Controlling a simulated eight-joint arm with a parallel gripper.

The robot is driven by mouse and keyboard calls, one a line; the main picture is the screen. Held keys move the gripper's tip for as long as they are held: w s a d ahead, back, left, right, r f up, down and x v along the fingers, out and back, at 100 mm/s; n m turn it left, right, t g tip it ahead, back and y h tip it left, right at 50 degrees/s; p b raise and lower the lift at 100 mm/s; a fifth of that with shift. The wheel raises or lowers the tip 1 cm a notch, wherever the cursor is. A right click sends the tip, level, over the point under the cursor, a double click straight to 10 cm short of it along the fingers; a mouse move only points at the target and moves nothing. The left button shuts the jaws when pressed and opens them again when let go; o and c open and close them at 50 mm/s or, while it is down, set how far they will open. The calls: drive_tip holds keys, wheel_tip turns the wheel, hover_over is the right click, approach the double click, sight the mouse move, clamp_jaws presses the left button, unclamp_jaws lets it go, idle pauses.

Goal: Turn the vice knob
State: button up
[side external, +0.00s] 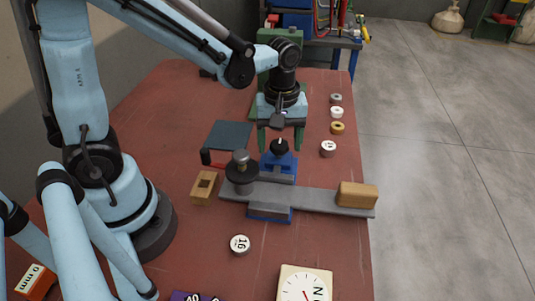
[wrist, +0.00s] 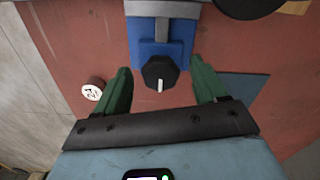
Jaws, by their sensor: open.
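The vice knob (side external: 280,147) is black with a white mark and sits on a blue vice (side external: 277,165). In the wrist view the knob (wrist: 160,72) shows its white mark pointing toward the gripper, with the blue vice body (wrist: 150,42) beyond it. My gripper (side external: 281,147) is open, its green fingers pointing down on either side of the knob. In the wrist view the gripper (wrist: 158,75) has one finger left and one right of the knob, with gaps on both sides. Nothing is held. I cannot tell the exact fingertip height.
A weight-like disc (side external: 328,149) is to the right. A dial (side external: 304,284) stands at the front.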

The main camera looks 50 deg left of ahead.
drive_tip(key=c, duration=1.1)
drive_tip(key=shift+o, duration=0.2)
drive_tip(key=shift+m, duration=0.3)
drive_tip(key=m, duration=0.6)
drive_tip(key=shift+a, duration=0.1)
drive_tip(key=m, duration=0.7)
drive_tip(key=shift+s+a, duration=0.1)
drive_tip(key=shift+a, duration=0.05)
drive_tip(key=o, duration=1.1)
drive_tip(key=shift+c, duration=0.2)
